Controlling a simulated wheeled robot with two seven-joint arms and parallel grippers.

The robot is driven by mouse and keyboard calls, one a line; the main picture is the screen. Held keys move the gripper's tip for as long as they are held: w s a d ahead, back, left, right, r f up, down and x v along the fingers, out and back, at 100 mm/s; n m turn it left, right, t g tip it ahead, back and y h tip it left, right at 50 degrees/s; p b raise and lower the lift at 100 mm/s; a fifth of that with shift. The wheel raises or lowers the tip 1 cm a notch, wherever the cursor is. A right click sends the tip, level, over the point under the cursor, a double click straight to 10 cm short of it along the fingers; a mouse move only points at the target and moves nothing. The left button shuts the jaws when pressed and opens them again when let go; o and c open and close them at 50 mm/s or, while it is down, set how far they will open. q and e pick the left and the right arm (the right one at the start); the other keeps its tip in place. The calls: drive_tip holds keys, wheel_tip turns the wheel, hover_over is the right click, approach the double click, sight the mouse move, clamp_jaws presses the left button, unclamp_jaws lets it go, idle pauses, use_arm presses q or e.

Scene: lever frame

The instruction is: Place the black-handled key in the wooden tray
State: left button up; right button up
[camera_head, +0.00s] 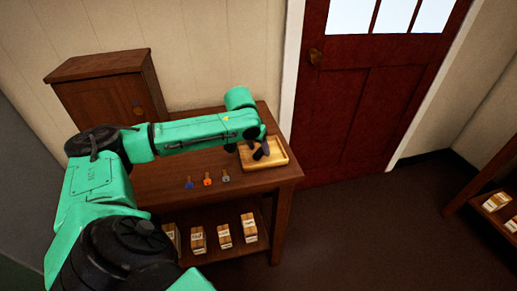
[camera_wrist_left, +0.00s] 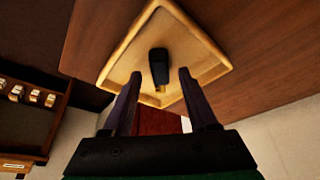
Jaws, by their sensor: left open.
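The wooden tray (camera_head: 282,160) is light-coloured and sits at the right end of the brown table. It also shows in the left wrist view (camera_wrist_left: 195,35). The black-handled key (camera_wrist_left: 158,68) lies inside the tray in the wrist view, with a bit of its brass part showing. My left gripper (camera_wrist_left: 156,82) is open, with its two fingers apart on either side of the key and not visibly touching it. In the head view the left gripper (camera_head: 262,152) is over the tray and hides the key's details. My right gripper is not in view.
Blue, orange and grey-headed keys (camera_head: 208,181) lie on the table left of the tray. A wooden cabinet (camera_head: 108,90) stands at the back left. Several small boxes (camera_head: 224,234) sit on the lower shelf. A red door (camera_head: 370,100) is behind, right of the table.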

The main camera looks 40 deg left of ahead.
use_arm(q)
drive_tip(key=v, duration=1.1)
drive_tip(key=shift+r, duration=0.15)
